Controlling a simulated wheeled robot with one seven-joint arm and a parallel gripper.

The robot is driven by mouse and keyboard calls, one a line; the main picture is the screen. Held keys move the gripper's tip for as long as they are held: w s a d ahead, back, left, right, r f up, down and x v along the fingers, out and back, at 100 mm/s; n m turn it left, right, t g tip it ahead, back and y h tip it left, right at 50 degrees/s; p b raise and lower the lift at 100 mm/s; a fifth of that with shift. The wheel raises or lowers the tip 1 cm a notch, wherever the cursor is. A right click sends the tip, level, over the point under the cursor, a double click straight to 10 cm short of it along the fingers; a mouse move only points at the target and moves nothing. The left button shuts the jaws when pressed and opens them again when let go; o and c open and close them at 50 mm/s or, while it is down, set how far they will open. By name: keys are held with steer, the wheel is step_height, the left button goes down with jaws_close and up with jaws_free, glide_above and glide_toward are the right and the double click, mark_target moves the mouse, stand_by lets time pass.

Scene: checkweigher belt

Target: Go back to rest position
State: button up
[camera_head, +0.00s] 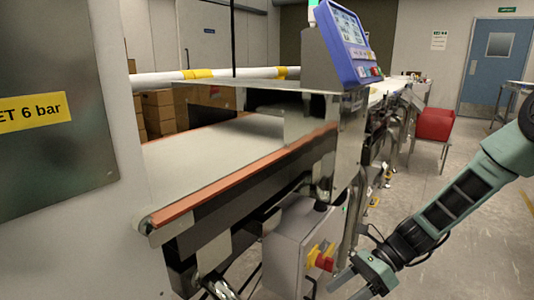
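My gripper (343,290) is at the bottom of the head view, right of centre. Its two fingers point down and to the left and stand apart, with nothing seen between them. My green and black arm reaches down to it from the right edge. In the picture the gripper is just right of and below a red rotary switch (325,262) on a yellow plate. The switch is on the front of a grey control box (290,250) under the conveyor. I cannot tell how far the fingers are from the switch, but no contact shows.
The checkweigher belt (220,155) runs along the left and middle, with a blue display panel (346,40) above it. A grey cabinet (75,170) fills the left edge. A red bin (434,125) stands farther back. The floor (430,200) around my arm is open.

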steer(key=s+a+r+n+t+h, duration=0.15)
steer(key=s+r+n+h, duration=0.45)
steer(key=s+n, duration=0.6)
steer(key=s+a+r+n+t+h, duration=0.15)
steer(key=s+r+n+h, duration=0.55)
steer(key=n, duration=0.8)
step_height(320, 180, up, 26)
steer(key=s+y+p, duration=0.2)
steer(key=p, duration=2.3)
steer(key=shift+d+t, duration=0.25)
steer(key=shift+t, duration=0.15)
